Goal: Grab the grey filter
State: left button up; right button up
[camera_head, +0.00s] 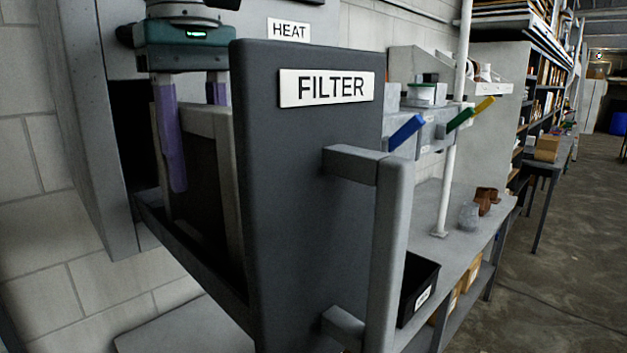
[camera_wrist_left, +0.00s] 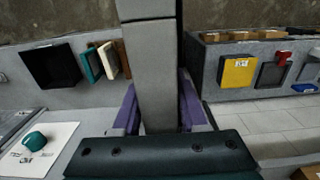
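The grey filter (camera_head: 212,122) stands upright in the pulled-out drawer, behind the dark drawer front marked FILTER (camera_head: 300,190). Its pale frame shows, with a darker panel inside; its lower part is hidden by the drawer. My left gripper (camera_head: 195,135) has a teal body and purple fingers pointing down over the filter, one on each side of its top. In the left wrist view, the filter's grey top (camera_wrist_left: 157,85) lies between the fingers, with a slim gap seemingly at the left finger. The gripper looks open around it. My right gripper is not in view.
The drawer's grey handle (camera_head: 388,250) sticks out toward me. A HEAT label (camera_head: 289,30) is on the cabinet behind. A bench (camera_head: 480,240) at the right carries a black bin (camera_head: 418,285) and small items. The floor (camera_head: 560,270) at the far right is open.

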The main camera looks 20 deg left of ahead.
pick_arm(q)
grip_shut()
dwell(0.3)
